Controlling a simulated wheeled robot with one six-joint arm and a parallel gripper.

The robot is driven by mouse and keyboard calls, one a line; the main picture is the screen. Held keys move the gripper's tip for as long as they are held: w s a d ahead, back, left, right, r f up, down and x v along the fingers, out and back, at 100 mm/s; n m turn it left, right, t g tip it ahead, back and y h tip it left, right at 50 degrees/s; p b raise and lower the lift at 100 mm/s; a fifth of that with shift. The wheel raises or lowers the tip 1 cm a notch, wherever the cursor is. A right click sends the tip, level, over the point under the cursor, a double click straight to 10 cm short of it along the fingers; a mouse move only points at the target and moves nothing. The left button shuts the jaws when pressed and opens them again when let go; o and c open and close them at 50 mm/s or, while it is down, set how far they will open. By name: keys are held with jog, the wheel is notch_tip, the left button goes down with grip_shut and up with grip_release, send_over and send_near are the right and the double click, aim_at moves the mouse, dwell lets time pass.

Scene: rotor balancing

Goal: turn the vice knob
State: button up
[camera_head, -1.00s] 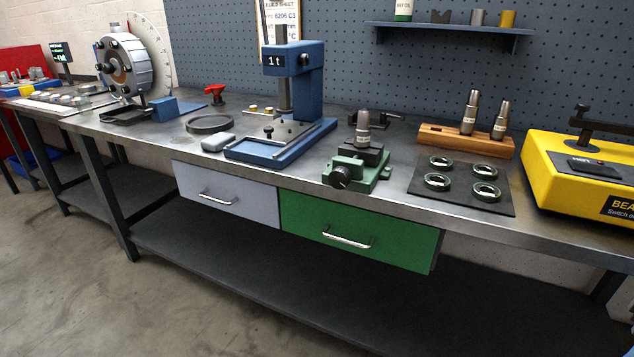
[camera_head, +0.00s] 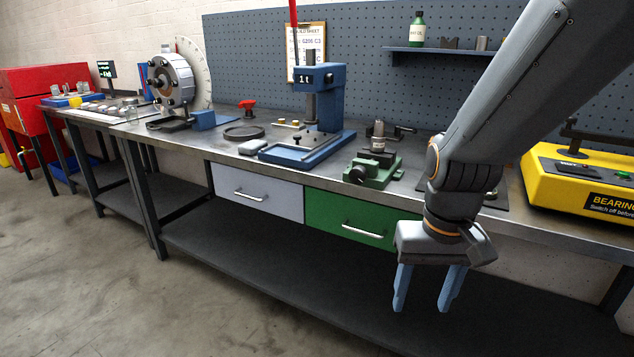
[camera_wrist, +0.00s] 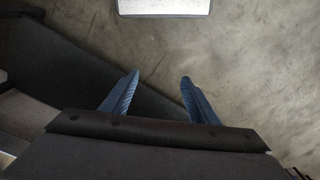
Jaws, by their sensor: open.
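The green vice (camera_head: 374,167) sits on the workbench near its front edge, above the green drawer. Its dark round knob (camera_head: 357,174) faces the front left. My gripper (camera_head: 421,304) hangs in front of the bench, to the right of and lower than the vice, with fingers pointing down. Its two blue fingers are apart with nothing between them. In the wrist view, my gripper (camera_wrist: 160,82) is above the floor, and the vice is out of view.
A blue press (camera_head: 322,100) stands left of the vice. A yellow heater box (camera_head: 585,180) is at the right. My arm hides much of the bench between them. The green drawer (camera_head: 350,217) is shut below the vice. The floor (camera_head: 110,270) in front is clear.

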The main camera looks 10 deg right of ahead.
jog(key=w+a+t, duration=0.4)
jog(key=w+a, duration=0.2)
jog(key=w, duration=0.7)
jog(key=m+t+h, duration=0.5)
jog(key=t+h, duration=0.5)
jog(key=h, duration=0.1)
send_near(356, 176)
jog(key=x, duration=0.2)
jog(key=p+x, duration=0.1)
jog(key=x, duration=0.6)
jog(key=c, duration=1)
jog(key=shift+c, duration=0.2)
